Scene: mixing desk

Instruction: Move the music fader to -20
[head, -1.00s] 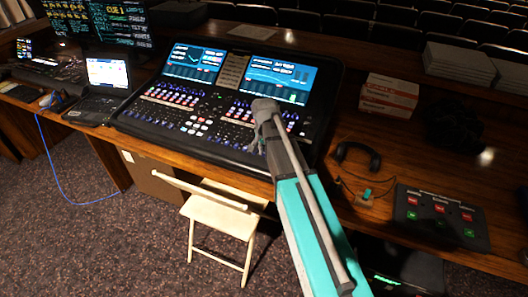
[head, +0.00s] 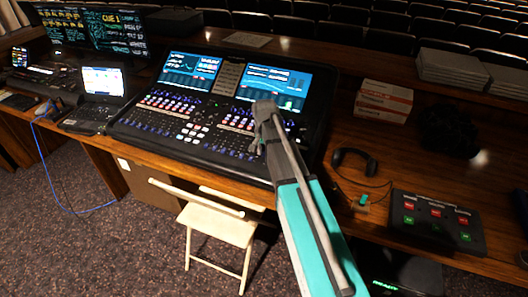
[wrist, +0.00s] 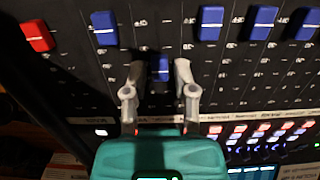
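The mixing console (head: 160,128) stands on the wooden desk in the head view. My gripper (head: 258,143) is over its right-hand fader section; the fingertips are hard to make out there. In the wrist view, my gripper (wrist: 160,72) is open, with one finger on each side of a blue fader cap (wrist: 160,67). A narrow gap seems to remain on both sides of this cap. The labels are too blurred to tell which is the music fader.
Lit buttons (wrist: 260,130) lie beside the fader bank in the wrist view. In the head view, a laptop (head: 100,85) is left of the console. Headphones (head: 354,158), a button box (head: 436,220) and stacked boxes (head: 384,98) are to the right. A folding chair (head: 218,222) stands in front.

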